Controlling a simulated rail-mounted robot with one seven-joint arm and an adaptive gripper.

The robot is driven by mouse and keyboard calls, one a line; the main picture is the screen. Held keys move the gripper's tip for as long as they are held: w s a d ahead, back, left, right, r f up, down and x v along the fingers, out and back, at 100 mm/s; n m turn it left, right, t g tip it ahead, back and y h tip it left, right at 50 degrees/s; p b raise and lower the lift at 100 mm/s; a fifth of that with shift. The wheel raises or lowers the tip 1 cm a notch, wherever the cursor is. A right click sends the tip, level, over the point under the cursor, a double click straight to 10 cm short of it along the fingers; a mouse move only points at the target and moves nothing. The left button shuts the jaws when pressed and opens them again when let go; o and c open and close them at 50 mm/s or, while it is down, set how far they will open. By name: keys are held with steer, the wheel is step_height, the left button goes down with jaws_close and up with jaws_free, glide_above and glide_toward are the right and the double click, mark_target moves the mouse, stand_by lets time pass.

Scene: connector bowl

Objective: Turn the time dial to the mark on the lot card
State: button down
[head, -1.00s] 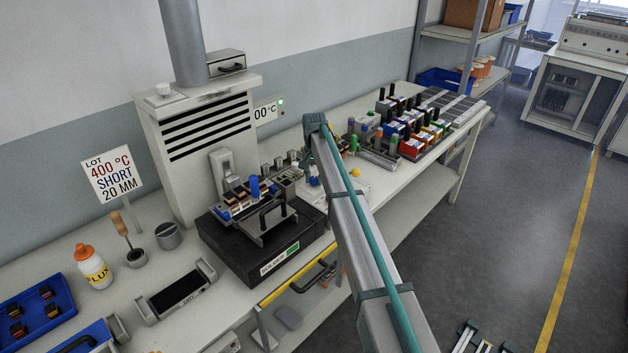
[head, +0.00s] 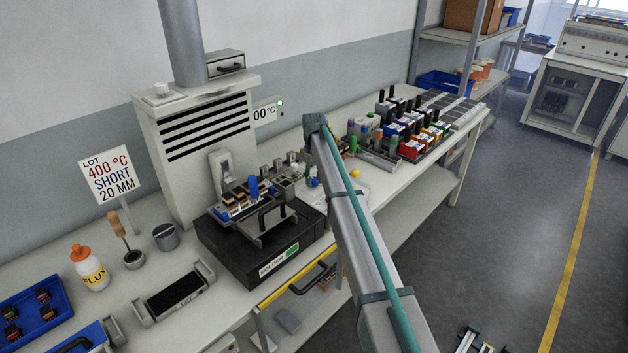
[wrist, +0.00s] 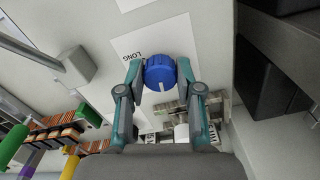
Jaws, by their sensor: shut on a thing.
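The lot card (head: 110,177) stands on the bench at the left in the head view and reads LOT 400 °C, SHORT, 20 MM. The blue round time dial (wrist: 160,72) is in the upper middle of the wrist view. My gripper (wrist: 160,66) is shut on it, one finger at each side. A white label with the word LONG (wrist: 131,56) shows to the dial's left. The rest of the scale is largely hidden by the dial and fingers, and I cannot read the setting. In the head view my arm hides the dial and the fingertips.
A black solder unit (head: 262,240) with a handled carrier stands left of my arm. A vented cabinet (head: 200,140) rises behind it. A rack of coloured connectors (head: 420,135) is farther right. In the wrist view a grey bar (wrist: 32,48) and several connectors (wrist: 58,130) lie left of my gripper.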

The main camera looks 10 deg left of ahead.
mark_target(314, 179)
steer(key=shift+n, duration=0.6)
steer(key=c, duration=0.8)
jaws_free()
steer(key=shift+o, duration=0.2)
steer(key=shift+r, duration=0.1)
step_height(314, 179, up, 12)
